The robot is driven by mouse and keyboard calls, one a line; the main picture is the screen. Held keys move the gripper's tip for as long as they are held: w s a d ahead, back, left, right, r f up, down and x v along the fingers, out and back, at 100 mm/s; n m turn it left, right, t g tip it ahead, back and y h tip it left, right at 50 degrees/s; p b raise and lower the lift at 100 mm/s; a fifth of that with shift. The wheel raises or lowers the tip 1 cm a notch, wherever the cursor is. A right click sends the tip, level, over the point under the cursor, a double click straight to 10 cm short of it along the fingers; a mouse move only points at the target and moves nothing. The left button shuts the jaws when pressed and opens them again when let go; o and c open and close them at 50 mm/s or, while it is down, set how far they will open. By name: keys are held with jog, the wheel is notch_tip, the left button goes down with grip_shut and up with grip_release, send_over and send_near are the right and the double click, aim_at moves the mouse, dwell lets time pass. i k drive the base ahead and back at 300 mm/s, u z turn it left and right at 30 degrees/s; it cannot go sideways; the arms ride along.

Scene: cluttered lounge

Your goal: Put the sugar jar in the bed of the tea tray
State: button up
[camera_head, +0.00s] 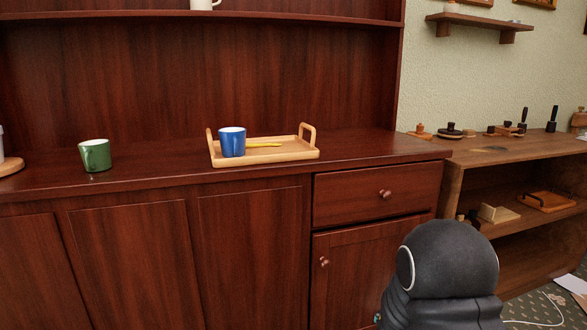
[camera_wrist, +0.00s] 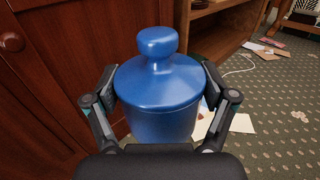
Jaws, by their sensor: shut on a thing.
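The sugar jar (camera_wrist: 158,95) is blue, with a lid and a round knob. It fills the middle of the wrist view. My gripper (camera_wrist: 160,92) is shut on it, one finger on each side of its upper body. The jar's lower end is partly hidden by the gripper's own body. The tea tray (camera_head: 284,157) is pale wood with two raised handles and lies on the cabinet top. The gripper and jar are not visible in the head view.
A green mug (camera_head: 95,155) stands left of the tray on the cabinet top (camera_head: 160,166). The tray's right part looks clear. A closed drawer (camera_head: 376,193) is below. A wooden shelf unit (camera_head: 490,151) with small tools stands at right. Papers (camera_wrist: 241,122) lie on the carpet.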

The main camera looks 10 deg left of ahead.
aim_at(295, 153)
jog(key=z, duration=1.95)
jog(key=i, duration=1.25)
jog(key=u, duration=3.4)
